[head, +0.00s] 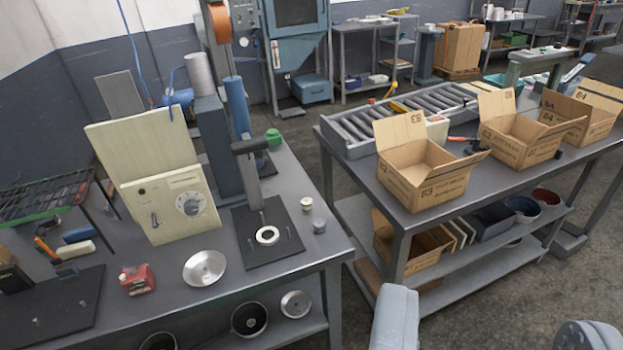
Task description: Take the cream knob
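A small cream knob (306,203) stands on the grey left bench (300,256), near its right edge. A similar small grey knob (319,227) is just in front of it. My gripper (490,312) shows at the bottom right as two pale grey fingers, wide apart with only floor seen between them. It is open and empty, and in the picture it lies below and right of the cream knob, well apart from it. The lower parts of the fingers are cut off by the frame.
Left of the knobs is a black plate (283,248) with pins, a white ring and a press column. A metal dish (204,268), a red block (137,280) and a cream panel (175,205) also occupy this bench. Across an aisle, another table holds open cardboard boxes (420,175).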

